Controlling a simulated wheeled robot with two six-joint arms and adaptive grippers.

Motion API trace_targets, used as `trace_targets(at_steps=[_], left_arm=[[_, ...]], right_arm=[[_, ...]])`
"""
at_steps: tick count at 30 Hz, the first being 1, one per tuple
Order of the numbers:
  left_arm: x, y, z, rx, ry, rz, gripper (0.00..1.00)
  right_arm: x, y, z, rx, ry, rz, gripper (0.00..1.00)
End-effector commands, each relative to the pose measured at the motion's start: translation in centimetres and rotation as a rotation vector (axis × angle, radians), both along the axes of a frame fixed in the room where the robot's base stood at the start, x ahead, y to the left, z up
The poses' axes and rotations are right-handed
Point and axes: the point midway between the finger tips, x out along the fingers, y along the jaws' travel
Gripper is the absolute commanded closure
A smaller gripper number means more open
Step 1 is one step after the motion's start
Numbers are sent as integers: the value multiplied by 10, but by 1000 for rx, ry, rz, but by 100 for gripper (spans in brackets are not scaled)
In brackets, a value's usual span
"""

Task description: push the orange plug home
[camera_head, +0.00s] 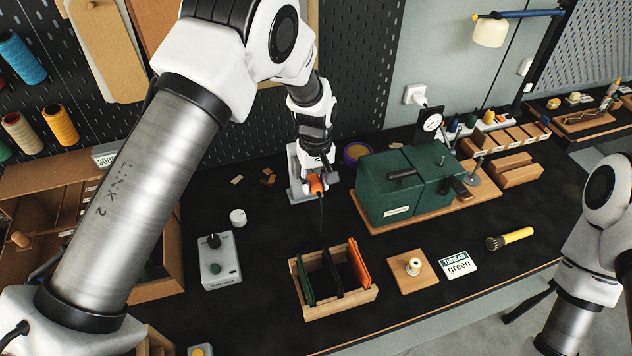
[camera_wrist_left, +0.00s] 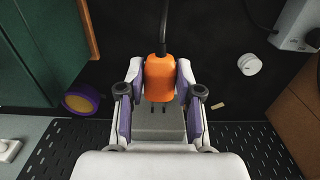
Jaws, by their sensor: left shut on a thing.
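The orange plug (camera_head: 316,185) has a black cord and sits at the tip of my left arm in the head view. My left gripper (camera_head: 312,178) is shut on the plug, just left of the green machine. In the left wrist view the orange plug (camera_wrist_left: 160,80) lies between the two fingers of my left gripper (camera_wrist_left: 160,92). Its two metal pins show bare, pointing down the picture toward a grey block (camera_wrist_left: 158,122). The grey block (camera_head: 297,192) also shows beside the gripper in the head view. Its slots are hidden. My right gripper is out of view.
The green machine (camera_head: 385,196) stands on a wooden board to the right. A control box (camera_head: 219,268) and white knob (camera_head: 238,217) are to the left. A wooden box of coloured cards (camera_head: 342,298) stands in front. A tape roll (camera_head: 356,152) lies behind. Dark tabletop around the block is mostly clear.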

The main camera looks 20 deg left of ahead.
Motion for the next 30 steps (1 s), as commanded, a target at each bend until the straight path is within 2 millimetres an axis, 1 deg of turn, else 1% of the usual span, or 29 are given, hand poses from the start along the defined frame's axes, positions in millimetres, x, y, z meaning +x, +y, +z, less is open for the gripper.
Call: trace_targets(at_steps=[19,30], left_arm=[[0,0,1,0,0,0,100],[2,1,0,-1,-1,0,100]], right_arm=[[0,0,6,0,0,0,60],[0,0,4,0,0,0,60]])
